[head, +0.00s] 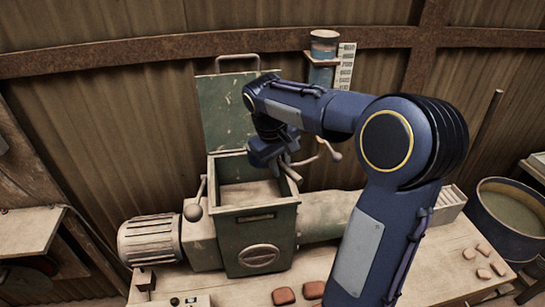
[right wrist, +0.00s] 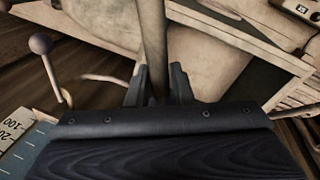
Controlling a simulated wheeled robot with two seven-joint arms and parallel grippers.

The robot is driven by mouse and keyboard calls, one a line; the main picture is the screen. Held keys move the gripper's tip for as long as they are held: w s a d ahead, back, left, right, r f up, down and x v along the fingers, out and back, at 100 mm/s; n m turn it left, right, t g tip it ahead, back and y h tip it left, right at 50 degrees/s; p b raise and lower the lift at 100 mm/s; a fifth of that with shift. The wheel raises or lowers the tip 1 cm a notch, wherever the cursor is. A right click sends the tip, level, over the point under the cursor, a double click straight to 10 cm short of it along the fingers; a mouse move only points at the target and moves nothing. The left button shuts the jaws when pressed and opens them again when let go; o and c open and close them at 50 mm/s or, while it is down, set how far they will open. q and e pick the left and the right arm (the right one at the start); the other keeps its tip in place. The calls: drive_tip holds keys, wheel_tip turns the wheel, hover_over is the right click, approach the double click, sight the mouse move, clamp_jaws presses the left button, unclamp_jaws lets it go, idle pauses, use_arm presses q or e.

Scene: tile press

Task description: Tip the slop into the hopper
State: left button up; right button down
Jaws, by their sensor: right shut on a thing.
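The green hopper (head: 267,220) is an open-topped square box on the machine. Its lid (head: 225,112) stands up behind it. The inside of the hopper looks pale brown; I cannot tell whether it holds slop. A dark blue tub (head: 515,235) at the right edge holds a murky greenish-brown liquid (head: 510,208), which may be the slop. My right gripper (head: 288,170) is at the back right of the hopper. In the right wrist view, its fingers (right wrist: 160,88) are shut on a brownish rod (right wrist: 154,40); the rod's far end is unclear. My left gripper is out of view.
Another ball-ended lever (head: 334,153) is behind my right gripper. A gauge (head: 345,68) stands at the back wall. Several reddish tiles (head: 284,296) lie on the bench's front.

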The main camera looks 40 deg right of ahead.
drive_tip(key=shift+s+f, duration=0.25)
drive_tip(key=shift+f, duration=0.15)
drive_tip(key=shift+f+h, duration=0.3)
drive_tip(key=h+b, duration=0.1)
drive_tip(key=h, duration=0.1)
drive_tip(key=h+b, duration=0.2)
drive_tip(key=h, duration=0.1)
drive_tip(key=shift+w+a+g+h+b, duration=0.15)
drive_tip(key=shift+g+h+b, duration=0.15)
drive_tip(key=h, duration=0.1)
drive_tip(key=r+h+b, duration=0.1)
drive_tip(key=h, duration=0.2)
drive_tip(key=shift+a+r+g, duration=0.15)
drive_tip(key=shift+a+g, duration=0.15)
drive_tip(key=shift+a+r+h+b, duration=0.15)
drive_tip(key=shift+r+h+b, duration=0.15)
drive_tip(key=shift+h, duration=0.35)
drive_tip(key=shift+a+r+h+b, duration=0.15)
drive_tip(key=shift+r+h+b, duration=0.15)
drive_tip(key=shift+h, duration=0.35)
